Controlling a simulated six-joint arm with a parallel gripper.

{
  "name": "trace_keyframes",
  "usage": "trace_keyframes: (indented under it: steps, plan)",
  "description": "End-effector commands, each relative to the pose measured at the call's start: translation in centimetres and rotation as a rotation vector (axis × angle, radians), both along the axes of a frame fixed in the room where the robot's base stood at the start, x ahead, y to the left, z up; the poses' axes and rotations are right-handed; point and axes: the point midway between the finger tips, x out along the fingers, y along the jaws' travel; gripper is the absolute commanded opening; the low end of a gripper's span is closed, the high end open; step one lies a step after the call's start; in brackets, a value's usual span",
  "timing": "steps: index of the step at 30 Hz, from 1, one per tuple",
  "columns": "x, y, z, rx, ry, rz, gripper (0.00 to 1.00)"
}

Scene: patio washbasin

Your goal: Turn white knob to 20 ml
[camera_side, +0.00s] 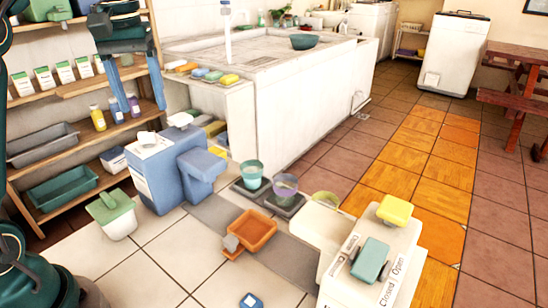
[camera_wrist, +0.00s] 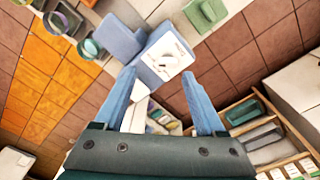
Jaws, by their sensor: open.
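The white knob (camera_side: 148,138) sits on the pale top plate of a blue box-shaped dispenser (camera_side: 179,183) in the side view. In the wrist view the white plate with the knob (camera_wrist: 168,59) shows just beyond my fingertips; its markings are too small to read. My gripper (camera_side: 139,108) hangs at the upper left, above the dispenser and apart from the knob. Its two blue fingers are spread with nothing between them; they also show in the wrist view (camera_wrist: 158,74). A second white piece (camera_side: 180,119) rests on the dispenser's rear edge.
Shelves (camera_side: 75,92) with bottles and trays stand close on the left. A teal cup (camera_side: 252,174) and a purple cup (camera_side: 285,187) stand right of the dispenser. A green-lidded tub (camera_side: 113,215), an orange tray (camera_side: 253,231) and a white "Closed/Open" unit (camera_side: 395,270) are in front.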

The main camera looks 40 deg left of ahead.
Motion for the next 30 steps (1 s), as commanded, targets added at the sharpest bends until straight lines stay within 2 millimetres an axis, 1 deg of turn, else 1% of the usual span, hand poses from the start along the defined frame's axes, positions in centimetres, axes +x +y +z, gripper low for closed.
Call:
trace_keyframes:
  steps: [1,2,6,11,22,25,30]
  plan:
    - [0.2,0.8,-0.7,-0.008,0.015,0.020,0.72]
    - [0.2,1.1,-1.1,-0.012,0.022,0.028,0.72]
    - [0.0,1.8,-2.1,-0.029,0.049,0.052,0.72]
    - [0.0,1.8,-3.0,-0.027,0.047,0.052,0.72]
    - [0.0,1.8,-6.3,-0.027,0.046,0.051,0.72]
    - [0.0,1.8,-6.8,-0.028,0.045,0.051,0.72]
    - [0.0,1.8,-7.0,-0.026,0.043,0.051,0.72]
